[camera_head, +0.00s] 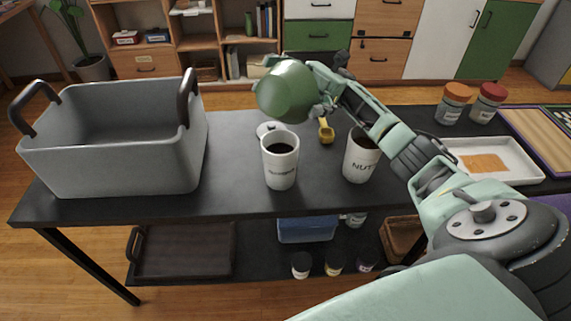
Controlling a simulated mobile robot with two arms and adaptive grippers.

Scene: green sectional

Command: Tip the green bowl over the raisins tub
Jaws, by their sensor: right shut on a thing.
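The green bowl (284,93) is held up in the air above the table, tilted onto its side. My right gripper (318,97) is shut on its right side. A white tub (281,168) stands upright on the table below the bowl; its label is too small to read surely, but its place fits the raisins tub. The bowl is above and apart from this tub's rim. Dark contents show in the tub's mouth. I cannot tell whether anything is in the bowl. My left gripper is not in view.
A white tub marked NUTS (360,160) stands to the right, partly behind my right arm. A yellow scoop (326,131) lies behind the tubs. A large grey basket (120,160) fills the left side. Two jars (453,104) and a white tray (515,165) are at right.

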